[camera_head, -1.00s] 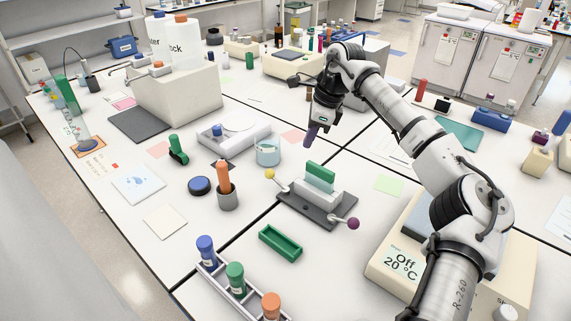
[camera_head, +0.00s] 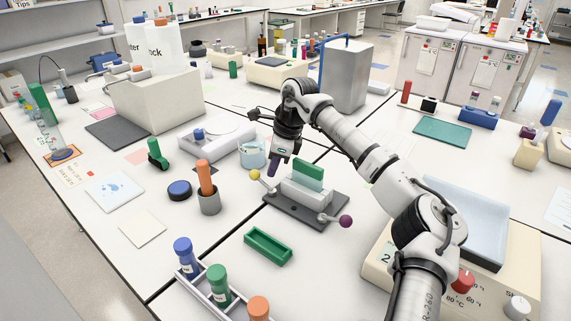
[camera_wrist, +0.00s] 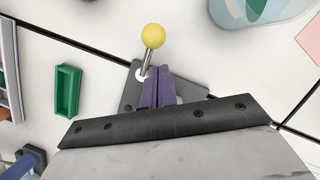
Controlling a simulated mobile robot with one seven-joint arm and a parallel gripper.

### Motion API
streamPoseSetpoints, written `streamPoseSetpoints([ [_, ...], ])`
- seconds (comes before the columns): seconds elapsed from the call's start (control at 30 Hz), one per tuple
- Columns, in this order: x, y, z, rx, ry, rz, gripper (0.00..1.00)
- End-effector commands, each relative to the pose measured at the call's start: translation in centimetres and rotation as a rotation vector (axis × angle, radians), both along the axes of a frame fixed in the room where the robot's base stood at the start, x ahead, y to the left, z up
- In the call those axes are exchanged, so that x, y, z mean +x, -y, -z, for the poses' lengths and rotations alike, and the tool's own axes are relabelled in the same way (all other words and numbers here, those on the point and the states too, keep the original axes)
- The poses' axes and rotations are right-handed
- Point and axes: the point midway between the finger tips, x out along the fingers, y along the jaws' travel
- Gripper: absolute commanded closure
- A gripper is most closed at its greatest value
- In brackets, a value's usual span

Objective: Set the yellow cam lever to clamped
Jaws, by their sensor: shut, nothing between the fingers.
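The yellow cam lever (camera_head: 255,175) is a short metal rod with a yellow ball, at the left end of a dark grey base plate (camera_head: 290,214). In the wrist view its yellow ball (camera_wrist: 153,36) stands at the top of the rod, just beyond my fingertips. The plate carries a pale clamp block holding a green piece (camera_head: 309,174). A second lever with a purple ball (camera_head: 345,221) is at the plate's right end. My gripper (camera_head: 273,172) points down with its purple fingers shut and empty, just right of the yellow ball. In the wrist view the fingers (camera_wrist: 157,88) hide part of the plate.
A green tray (camera_head: 267,248) lies in front of the plate. A glass beaker (camera_head: 252,155) stands behind the yellow lever. Bare table lies between cup and plate.

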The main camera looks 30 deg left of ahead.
Motion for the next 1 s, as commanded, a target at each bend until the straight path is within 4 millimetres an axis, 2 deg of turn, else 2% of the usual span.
streamPoseSetpoints([
  [0.2, -0.69, -1.27, 0.26, 0.0, 0.0, 0.001, 1.0],
  [1.0, -0.89, -1.45, 0.21, 0.0, -0.001, -0.068, 1.0],
])
